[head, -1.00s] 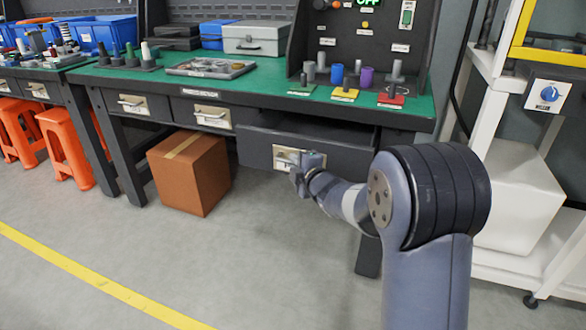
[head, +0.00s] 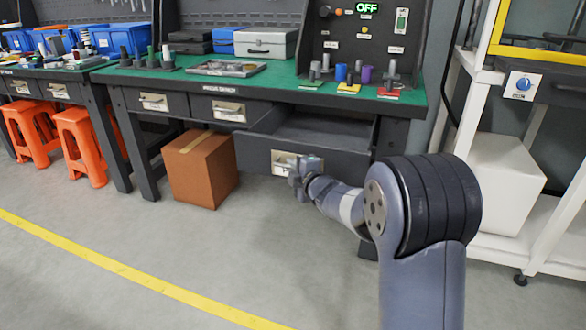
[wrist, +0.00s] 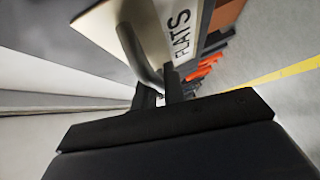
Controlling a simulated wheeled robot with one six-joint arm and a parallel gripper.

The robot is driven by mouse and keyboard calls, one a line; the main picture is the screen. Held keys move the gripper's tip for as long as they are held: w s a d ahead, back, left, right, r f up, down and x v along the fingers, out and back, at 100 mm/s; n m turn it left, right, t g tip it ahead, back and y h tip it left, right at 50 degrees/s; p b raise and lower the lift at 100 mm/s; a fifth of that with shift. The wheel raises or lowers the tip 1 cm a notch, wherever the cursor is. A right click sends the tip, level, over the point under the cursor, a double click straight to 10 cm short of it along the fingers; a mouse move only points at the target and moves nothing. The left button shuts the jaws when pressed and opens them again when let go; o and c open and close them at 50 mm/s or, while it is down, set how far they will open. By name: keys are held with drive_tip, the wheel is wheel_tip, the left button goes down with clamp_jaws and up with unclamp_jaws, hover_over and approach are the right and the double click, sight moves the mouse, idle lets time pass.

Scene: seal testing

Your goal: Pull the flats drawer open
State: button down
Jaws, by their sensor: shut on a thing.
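The flats drawer (head: 250,158) is the right-hand drawer under the green-topped bench. It stands well out from the bench, and its dark, empty-looking interior shows from above. Its pale handle plate (head: 279,160) is partly hidden behind my gripper (head: 298,172). In the wrist view the plate reads "FLATS" (wrist: 180,38), and the curved metal handle (wrist: 138,55) runs down to the gripper fingers (wrist: 160,95). My gripper is shut on this handle. The exact contact is partly hidden by the gripper body.
A brown cardboard box (head: 201,172) stands on the floor left of the drawer. The green bench top (head: 290,91) holds several blocks and cylinders. A white shelf frame (head: 476,110) stands at the right. The grey floor in front is clear, with a yellow line (head: 130,277).

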drive_tip(key=c, duration=1.8)
unclamp_jaws()
drive_tip(key=shift+o, duration=0.2)
drive_tip(key=shift+s+d, duration=0.1)
drive_tip(key=p+v, duration=0.2)
drive_tip(key=v, duration=0.8)
drive_tip(key=shift+s, duration=0.3)
drive_tip(key=b+x, duration=0.2)
drive_tip(key=x, duration=0.8)
drive_tip(key=shift+w, duration=0.55)
drive_tip(key=shift+s+r, duration=0.1)
